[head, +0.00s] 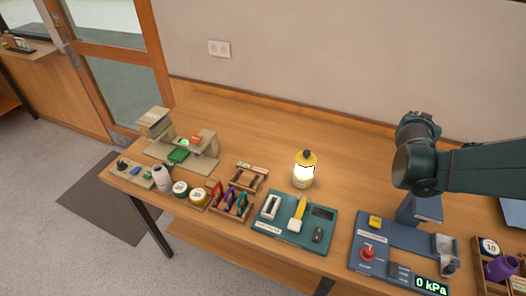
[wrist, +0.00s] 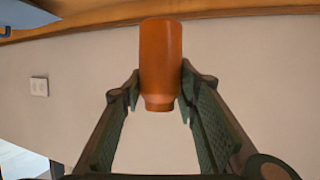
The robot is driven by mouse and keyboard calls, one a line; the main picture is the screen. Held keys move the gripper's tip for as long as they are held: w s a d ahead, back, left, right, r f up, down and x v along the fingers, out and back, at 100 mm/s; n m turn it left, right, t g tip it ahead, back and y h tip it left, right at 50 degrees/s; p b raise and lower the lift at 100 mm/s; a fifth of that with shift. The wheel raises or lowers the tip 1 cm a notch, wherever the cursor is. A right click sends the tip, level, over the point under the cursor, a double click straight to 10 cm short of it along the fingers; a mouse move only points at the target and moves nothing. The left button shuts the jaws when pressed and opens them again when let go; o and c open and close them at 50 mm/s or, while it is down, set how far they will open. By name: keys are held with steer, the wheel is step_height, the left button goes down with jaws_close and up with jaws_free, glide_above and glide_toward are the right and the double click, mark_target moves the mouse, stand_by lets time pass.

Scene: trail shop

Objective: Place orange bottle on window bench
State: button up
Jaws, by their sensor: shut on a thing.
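In the wrist view, an orange bottle (wrist: 161,50) sits between the two fingers of my gripper (wrist: 160,88). The pads touch it on both sides, and my gripper is shut on it. The bottle's narrower end points down in that picture, with the wall behind it. In the head view, my dark green arm reaches in from the right, above the long table; neither the gripper nor the orange bottle can be made out there. A wooden bench (head: 38,53) stands by the window at the far left, with small things on it; it looks like the window bench.
A glazed door (head: 125,85) stands between the table and the bench.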

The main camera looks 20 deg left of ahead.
steer(key=s+a+n+y, duration=0.3)
steer(key=a+n+y, duration=0.25)
steer(key=a, duration=2.35)
steer(key=s+a+n+g+y+p, duration=0.15)
steer(key=s+a, duration=0.25)
steer(key=a, duration=0.4)
steer(key=s+a+n+y+b, duration=0.15)
steer(key=s+a, duration=0.25)
steer(key=a, duration=0.4)
steer(key=s+a+n+y+p, duration=0.2)
steer(key=s+a+y, duration=0.15)
steer(key=a, duration=0.55)
steer(key=shift+s+d+f, duration=0.1)
steer(key=shift+s+f, duration=0.1)
steer(key=shift+f, duration=1.05)
steer(key=shift+s+d+f, duration=0.1)
steer(key=shift+s+f, duration=0.1)
steer(key=shift+f, duration=1.05)
steer(key=shift+b, duration=0.3)
step_height(320, 180, down, 6)
steer(key=b, duration=0.1)
steer(key=shift+f, duration=0.15)
steer(key=shift+b, duration=0.3)
steer(key=shift+f+b, duration=0.5)
steer(key=shift+f, duration=1.35)
steer(key=shift+f, duration=0.15)
